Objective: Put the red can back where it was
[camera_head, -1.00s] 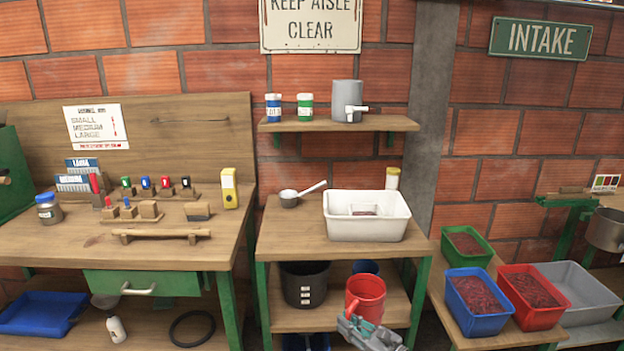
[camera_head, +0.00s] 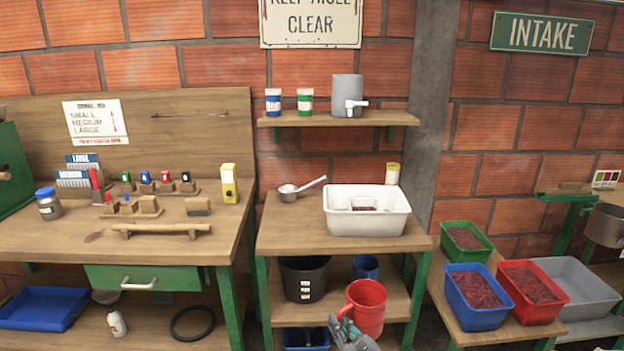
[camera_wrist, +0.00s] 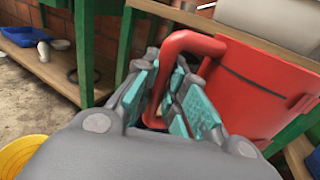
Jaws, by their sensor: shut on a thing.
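The red can (camera_head: 369,306) is a red pitcher-like vessel with a side handle, seen in the head view in front of the middle table's lower shelf. In the wrist view the red can (camera_wrist: 262,85) fills the upper right, its looped handle between my finger pads. My gripper (camera_head: 343,328) is shut on the handle, at the can's lower left in the head view; it also shows in the wrist view (camera_wrist: 172,100). The can looks upright or nearly so. Whether its base touches the shelf is hidden.
The middle table's lower shelf (camera_head: 338,312) holds a dark bucket (camera_head: 305,278) and a blue cup (camera_head: 365,267). A blue bin (camera_head: 306,339) sits below. A white tub (camera_head: 366,222) stands on the tabletop. A green table leg (camera_head: 419,300) is right of the can.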

